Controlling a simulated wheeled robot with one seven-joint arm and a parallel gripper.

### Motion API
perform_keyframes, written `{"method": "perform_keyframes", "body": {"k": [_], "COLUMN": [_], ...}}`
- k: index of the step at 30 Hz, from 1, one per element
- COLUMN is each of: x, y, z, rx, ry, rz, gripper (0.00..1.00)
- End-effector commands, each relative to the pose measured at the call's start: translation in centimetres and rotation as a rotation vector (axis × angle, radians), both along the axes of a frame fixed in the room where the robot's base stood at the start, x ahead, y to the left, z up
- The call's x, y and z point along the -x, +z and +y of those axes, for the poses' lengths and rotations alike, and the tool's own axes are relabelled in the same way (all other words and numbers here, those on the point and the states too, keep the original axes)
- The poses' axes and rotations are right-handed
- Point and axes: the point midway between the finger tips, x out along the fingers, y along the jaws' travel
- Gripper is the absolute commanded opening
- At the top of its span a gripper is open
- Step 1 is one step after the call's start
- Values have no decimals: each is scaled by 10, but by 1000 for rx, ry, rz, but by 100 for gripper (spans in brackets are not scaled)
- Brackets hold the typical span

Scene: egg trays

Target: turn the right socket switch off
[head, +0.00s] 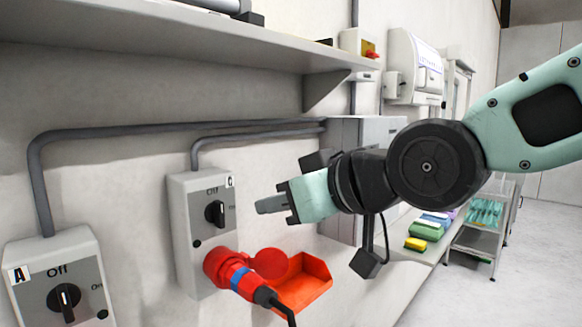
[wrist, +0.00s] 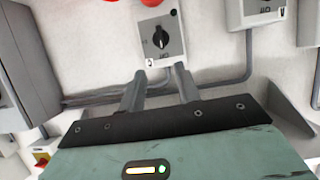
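The right socket switch (head: 207,230) is a grey wall box with a black rotary knob (head: 215,213), an "Off" mark above it and a mark to its right. The knob looks roughly upright; its exact angle is hard to tell. A red plug (head: 232,275) sits in the socket below it. My gripper (head: 262,205) is to the right of the knob and apart from it. In the wrist view the gripper (wrist: 158,72) has its two fingers spread and empty, with the knob (wrist: 160,38) beyond and between the tips.
A second switch box (head: 60,285) marked "A" is on the wall at left. A grey shelf (head: 160,40) runs above. Grey conduits run along the wall. Open floor lies at right.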

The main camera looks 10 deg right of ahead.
Motion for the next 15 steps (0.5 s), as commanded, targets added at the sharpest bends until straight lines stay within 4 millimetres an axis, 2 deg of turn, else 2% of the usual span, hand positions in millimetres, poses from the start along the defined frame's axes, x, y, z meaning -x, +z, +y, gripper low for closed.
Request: {"method": "perform_keyframes", "body": {"k": [1, 15], "x": [2, 11], "y": [7, 5], "z": [-1, -7], "rx": [2, 1], "ry": [0, 0], "rz": [2, -1], "gripper": [33, 33]}}
